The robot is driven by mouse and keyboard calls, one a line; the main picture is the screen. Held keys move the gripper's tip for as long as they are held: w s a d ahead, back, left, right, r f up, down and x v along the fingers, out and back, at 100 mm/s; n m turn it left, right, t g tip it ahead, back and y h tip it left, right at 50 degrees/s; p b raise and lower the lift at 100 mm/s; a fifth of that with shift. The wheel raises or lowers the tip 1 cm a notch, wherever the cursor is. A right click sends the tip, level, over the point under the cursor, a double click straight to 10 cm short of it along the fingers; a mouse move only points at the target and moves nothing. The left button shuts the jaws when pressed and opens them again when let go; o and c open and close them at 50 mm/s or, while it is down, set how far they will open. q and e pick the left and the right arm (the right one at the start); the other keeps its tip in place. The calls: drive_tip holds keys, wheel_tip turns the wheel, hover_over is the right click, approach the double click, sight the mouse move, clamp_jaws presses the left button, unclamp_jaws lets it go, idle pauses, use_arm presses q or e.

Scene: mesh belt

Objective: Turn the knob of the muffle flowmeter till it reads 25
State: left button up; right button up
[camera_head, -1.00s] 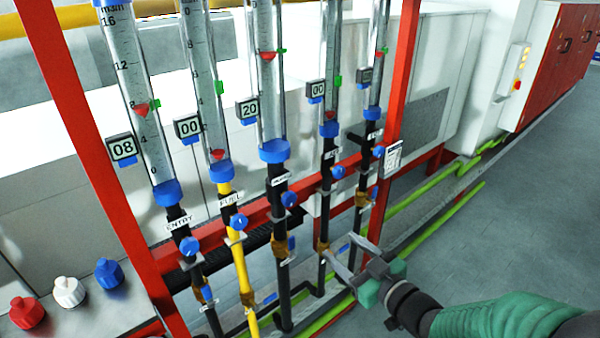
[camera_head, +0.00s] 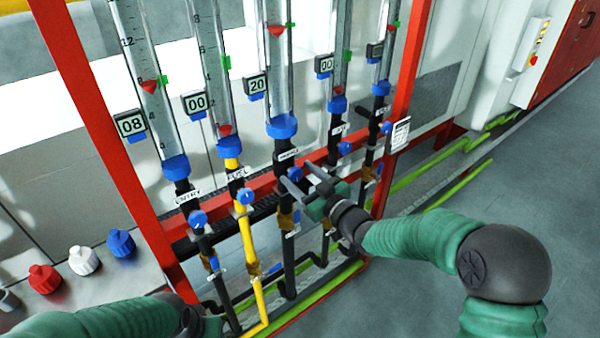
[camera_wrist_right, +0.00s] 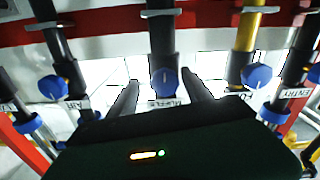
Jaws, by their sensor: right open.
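The muffle flowmeter is the middle glass tube (camera_head: 281,75) with a red float near its top. Its display (camera_head: 257,86) reads 20. Its blue knob (camera_wrist_right: 163,80) shows in the right wrist view, just by the MUFFLE label (camera_wrist_right: 167,104). My right gripper (camera_head: 297,174) is open, its two fingers on either side of this knob; I see no clear contact. In the head view the gripper largely covers the knob. Part of my left gripper (camera_head: 203,322) is at the bottom left edge, its fingers not clear.
The ENTRY knob (camera_head: 197,219) and FUEL knob (camera_head: 245,196) are to the left. Another blue knob (camera_head: 345,148) is close on the right. Red frame posts (camera_head: 85,120) flank the tubes. Red, white and blue caps (camera_head: 83,261) stand on a bench at left.

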drive_tip(key=shift+w+a, duration=0.2)
drive_tip(key=shift+a, duration=0.4)
drive_tip(key=shift+a+f, duration=0.1)
drive_tip(key=shift+a, duration=0.1)
drive_tip(key=shift+w+a, duration=0.1)
drive_tip(key=shift+c, duration=0.8)
drive_tip(key=shift+d, duration=0.45)
drive_tip(key=c, duration=0.9)
clamp_jaws()
use_arm(q)
drive_tip(key=shift+a+f, duration=0.2)
drive_tip(key=shift+a, duration=0.3)
use_arm(e)
drive_tip(key=shift+a, duration=0.15)
